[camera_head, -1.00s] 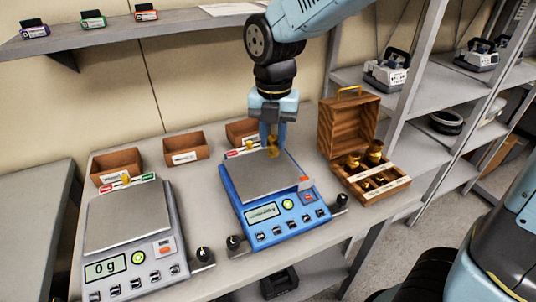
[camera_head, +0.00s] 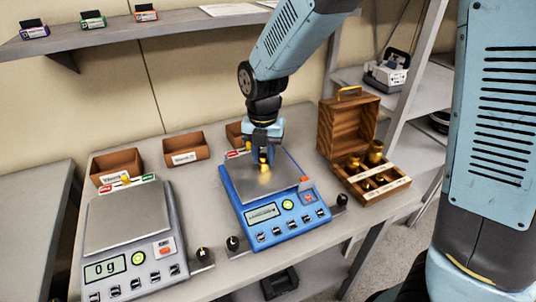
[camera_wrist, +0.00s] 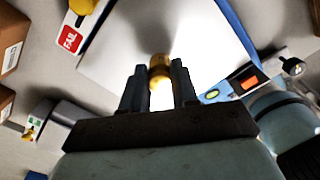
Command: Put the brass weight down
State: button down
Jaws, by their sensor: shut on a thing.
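The brass weight (camera_head: 264,158) is between the fingers of my gripper (camera_head: 264,150), low over the plate of the blue scale (camera_head: 253,193). In the wrist view the weight (camera_wrist: 160,70) shows between the two fingertips (camera_wrist: 158,82), which are shut on it, with the pale plate (camera_wrist: 205,40) behind it. A warm reflection shows on the plate beneath the weight. I cannot tell whether the weight touches the plate. The blue scale's display is too small to read.
A grey scale (camera_head: 128,219) reading 0 g stands at the left. An open wooden case (camera_head: 335,140) holding brass weights stands at the right. Small brown bins (camera_head: 186,149) line the back. Dark knobs (camera_head: 233,243) stand near the scales' front corners.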

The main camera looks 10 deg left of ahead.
jog(key=c, duration=0.9)
grip_release()
jog(key=shift+f, duration=0.1)
jog(key=shift+o, duration=0.2)
